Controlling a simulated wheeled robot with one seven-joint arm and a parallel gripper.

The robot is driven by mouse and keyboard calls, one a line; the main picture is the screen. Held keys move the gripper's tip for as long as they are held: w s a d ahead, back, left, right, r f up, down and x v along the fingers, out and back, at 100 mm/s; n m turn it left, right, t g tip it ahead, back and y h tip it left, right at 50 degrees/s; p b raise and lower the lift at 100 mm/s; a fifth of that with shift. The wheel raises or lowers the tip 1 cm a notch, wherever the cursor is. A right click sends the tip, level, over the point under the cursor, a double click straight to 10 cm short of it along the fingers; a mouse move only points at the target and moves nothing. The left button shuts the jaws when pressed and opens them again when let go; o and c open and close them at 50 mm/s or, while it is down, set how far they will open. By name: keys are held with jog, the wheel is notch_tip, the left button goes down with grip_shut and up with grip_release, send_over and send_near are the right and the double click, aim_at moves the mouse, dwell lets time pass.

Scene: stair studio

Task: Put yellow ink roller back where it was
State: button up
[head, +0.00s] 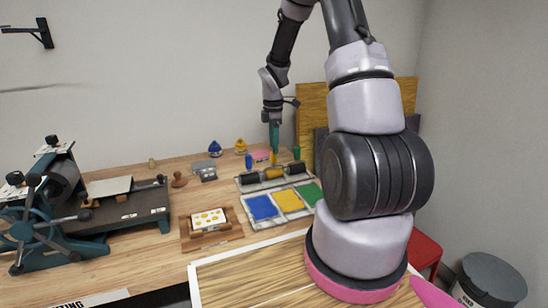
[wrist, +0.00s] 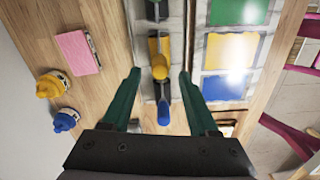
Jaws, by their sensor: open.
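The yellow ink roller (head: 273,158) stands with its handle up in the middle of the roller row, between the blue roller (head: 249,162) and the green roller (head: 296,153). In the wrist view the yellow roller (wrist: 158,55) shows between and just beyond my fingertips, with the blue roller (wrist: 163,108) nearer the palm. My gripper (head: 275,145) points down right above the yellow handle. In the wrist view my gripper (wrist: 159,75) is open, its green fingers on either side, with no visible grip. Contact with the handle cannot be told.
An ink tray with blue (head: 262,207), yellow (head: 288,200) and green pads lies in front of the rollers. A pink block (head: 260,156) and ink bottles (head: 215,148) stand behind and left. A press (head: 50,215) fills the left side. Bare wood (head: 130,265) shows at front left.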

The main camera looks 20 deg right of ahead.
notch_tip(320, 180, up, 5)
jog(key=shift+f, duration=0.1)
jog(key=s+a+r+m+t, duration=0.2)
jog(key=s+r+m, duration=0.25)
jog(key=r, duration=0.65)
jog(key=s+a+r+m+t+y, duration=0.1)
jog(key=s+a+r+m+t, duration=0.1)
jog(key=s+r+m, duration=0.5)
jog(key=s+a+r+m+t+y, duration=0.1)
jog(key=s+a+r+m+t, duration=0.2)
jog(key=s, duration=1.2)
jog(key=shift+a+r+m, duration=1)
jog(key=shift+r+m, duration=1.75)
jog(key=shift+m, duration=0.2)
